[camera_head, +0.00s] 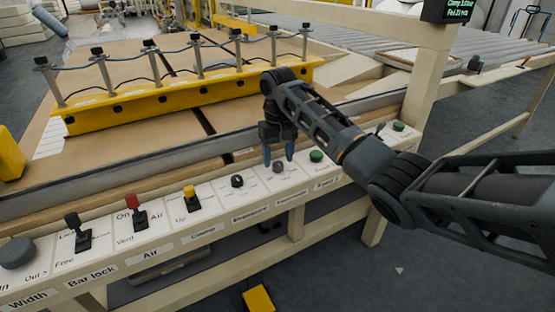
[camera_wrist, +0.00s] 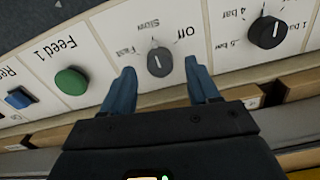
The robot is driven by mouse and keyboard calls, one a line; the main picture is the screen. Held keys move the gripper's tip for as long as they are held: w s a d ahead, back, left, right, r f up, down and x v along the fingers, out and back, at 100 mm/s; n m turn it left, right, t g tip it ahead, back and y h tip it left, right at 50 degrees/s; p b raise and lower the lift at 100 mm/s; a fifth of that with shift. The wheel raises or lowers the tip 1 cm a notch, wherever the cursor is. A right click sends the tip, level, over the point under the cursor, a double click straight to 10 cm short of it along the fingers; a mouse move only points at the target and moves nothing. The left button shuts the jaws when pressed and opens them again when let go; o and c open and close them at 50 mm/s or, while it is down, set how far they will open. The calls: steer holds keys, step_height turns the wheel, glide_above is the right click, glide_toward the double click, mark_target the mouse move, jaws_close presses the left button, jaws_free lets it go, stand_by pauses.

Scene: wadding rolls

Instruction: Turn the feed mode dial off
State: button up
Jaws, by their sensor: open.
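The feed mode dial (camera_wrist: 160,63) is a small round grey knob on the white panel, with Fast, Slow and Off printed around it. A pale tick shows at its edge towards Slow; its exact setting is hard to read. It also shows in the head view (camera_head: 278,168), just below my fingertips. My gripper (camera_head: 278,159) is open and points down at the panel. In the wrist view its two blue fingers (camera_wrist: 159,68) stand apart, one on each side of the dial. I cannot tell whether they touch it.
The black pressure dial (camera_wrist: 267,32) and the green Feed 1 button (camera_wrist: 71,82) flank the dial. A blue button (camera_wrist: 18,98) lies beyond. Yellow, red and black levers (camera_head: 190,197) stand to the left. A yellow clamp bar (camera_head: 185,95) with posts crosses the table behind.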

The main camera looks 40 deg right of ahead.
steer(key=shift+f, duration=0.85)
steer(key=shift+c, duration=0.3)
steer(key=c, duration=1)
